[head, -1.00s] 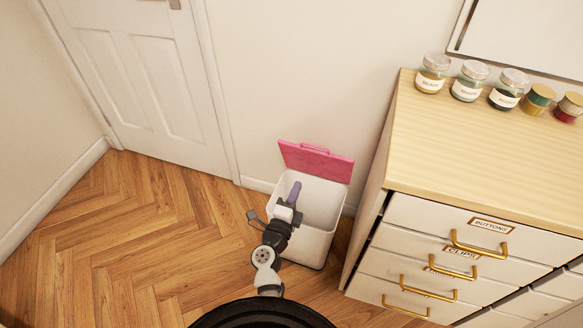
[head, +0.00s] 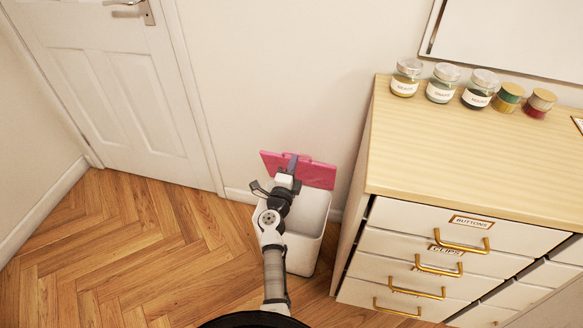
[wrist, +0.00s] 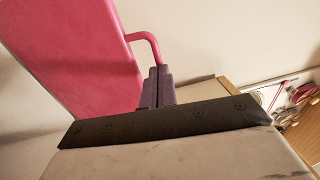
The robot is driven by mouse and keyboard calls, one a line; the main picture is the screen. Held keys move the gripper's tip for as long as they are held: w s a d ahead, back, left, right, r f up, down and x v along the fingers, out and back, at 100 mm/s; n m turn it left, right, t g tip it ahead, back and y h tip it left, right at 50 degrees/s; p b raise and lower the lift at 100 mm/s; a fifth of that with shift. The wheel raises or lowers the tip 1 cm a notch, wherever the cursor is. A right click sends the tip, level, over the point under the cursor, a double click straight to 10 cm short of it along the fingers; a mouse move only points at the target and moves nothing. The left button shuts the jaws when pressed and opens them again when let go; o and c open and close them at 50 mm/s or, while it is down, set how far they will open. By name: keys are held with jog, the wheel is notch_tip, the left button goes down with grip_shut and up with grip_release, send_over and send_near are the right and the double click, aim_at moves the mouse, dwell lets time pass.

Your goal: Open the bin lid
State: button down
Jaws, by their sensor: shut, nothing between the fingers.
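The white bin (head: 306,232) stands on the floor against the wall, left of the drawer cabinet. Its pink lid (head: 318,174) is raised, standing up near the wall at the back of the bin. The open mouth of the bin is partly hidden by my arm. My gripper (head: 291,161) is in front of the raised lid, its fingers shut and empty. In the wrist view the shut purple fingers (wrist: 158,85) are beside the pink lid (wrist: 75,50), close to its handle (wrist: 147,42). I cannot tell whether they touch it.
The white cabinet (head: 400,225) with gold drawer handles stands close on the right of the bin. Several jars, among them a glass jar (head: 406,78), stand on its top. A white door (head: 110,85) is on the left. The wooden floor (head: 130,255) at left is clear.

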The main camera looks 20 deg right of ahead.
jog(key=shift+r, duration=0.1)
jog(key=shift+g+y, duration=0.5)
jog(key=shift+g, duration=0.1)
jog(key=shift+w+d+r+p, duration=0.35)
jog(key=shift+w+d+p, duration=0.5)
jog(key=shift+p, duration=0.5)
jog(key=shift+w+d+r+p, duration=0.3)
jog(key=shift+w+d+p, duration=0.2)
jog(key=shift+w+p, duration=0.7)
jog(key=shift+w+d+r+p, duration=0.35)
jog(key=shift+w+d+p, duration=0.4)
jog(key=shift+p, duration=0.75)
jog(key=shift+a, duration=0.1)
jog(key=shift+s, duration=0.1)
